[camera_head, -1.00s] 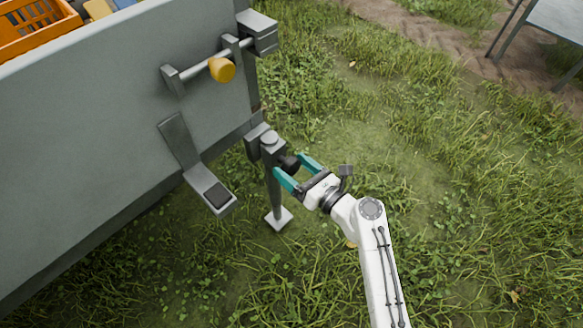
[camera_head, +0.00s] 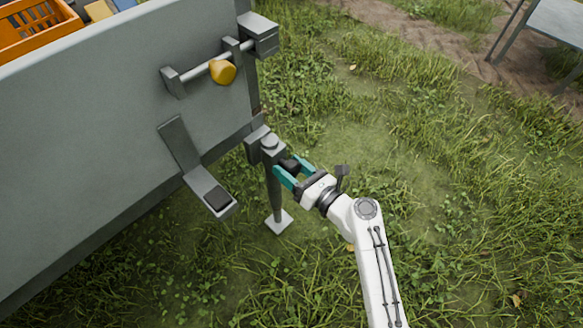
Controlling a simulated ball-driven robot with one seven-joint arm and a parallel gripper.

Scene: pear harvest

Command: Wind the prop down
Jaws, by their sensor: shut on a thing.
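The prop (camera_head: 273,190) is a grey upright post at the rear corner of the grey trailer (camera_head: 90,130). Its square foot plate (camera_head: 279,222) is low in the grass; I cannot tell whether it touches the ground. A black knob (camera_head: 288,165) sticks out from the right side of the prop near its top. My gripper (camera_head: 287,172), with teal fingers, is shut on this knob. The fingers hide part of the knob.
A bar with a yellow-orange handle (camera_head: 223,71) runs along the trailer's side above the prop. A bracket with a black pad (camera_head: 217,198) juts out left of the prop. An orange crate (camera_head: 38,27) stands in the trailer. A grey table (camera_head: 556,20) is at the top right. Open grass lies to the right.

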